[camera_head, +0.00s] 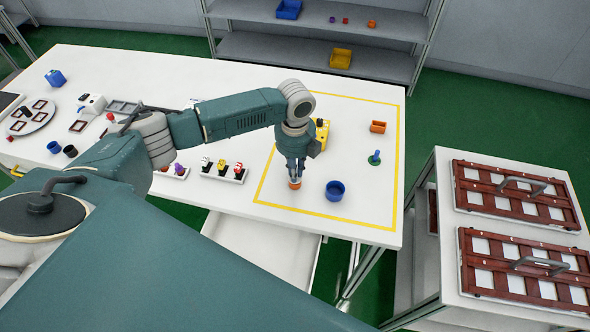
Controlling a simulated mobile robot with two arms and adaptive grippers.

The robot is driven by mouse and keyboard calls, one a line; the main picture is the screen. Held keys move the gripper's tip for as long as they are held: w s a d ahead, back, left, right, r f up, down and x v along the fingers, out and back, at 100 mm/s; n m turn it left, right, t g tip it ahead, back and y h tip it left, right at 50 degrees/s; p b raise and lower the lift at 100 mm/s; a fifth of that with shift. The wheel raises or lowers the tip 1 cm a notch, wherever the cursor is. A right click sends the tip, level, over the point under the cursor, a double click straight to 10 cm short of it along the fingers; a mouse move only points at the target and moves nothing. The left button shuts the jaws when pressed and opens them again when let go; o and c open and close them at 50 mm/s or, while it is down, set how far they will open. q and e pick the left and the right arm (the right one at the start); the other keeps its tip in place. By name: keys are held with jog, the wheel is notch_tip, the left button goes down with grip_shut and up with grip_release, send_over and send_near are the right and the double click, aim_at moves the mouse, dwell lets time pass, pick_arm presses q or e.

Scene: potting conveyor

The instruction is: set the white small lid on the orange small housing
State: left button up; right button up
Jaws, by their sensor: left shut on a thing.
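My left gripper (295,174) points straight down over the near left part of the yellow-outlined area on the white table. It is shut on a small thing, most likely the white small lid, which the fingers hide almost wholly. The orange small housing (295,185) shows right under the fingertips, small and partly covered. I cannot tell whether lid and housing touch. My right gripper is not in view.
A blue round container (335,190) stands close to the right of the gripper. A rack of small parts (222,172) lies to the left.

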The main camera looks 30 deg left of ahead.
pick_arm(q)
jog(key=shift+f+p, duration=0.3)
dwell(1.6)
jog(key=o, duration=0.8)
notch_tip(320, 180, up, 12)
dwell(0.6)
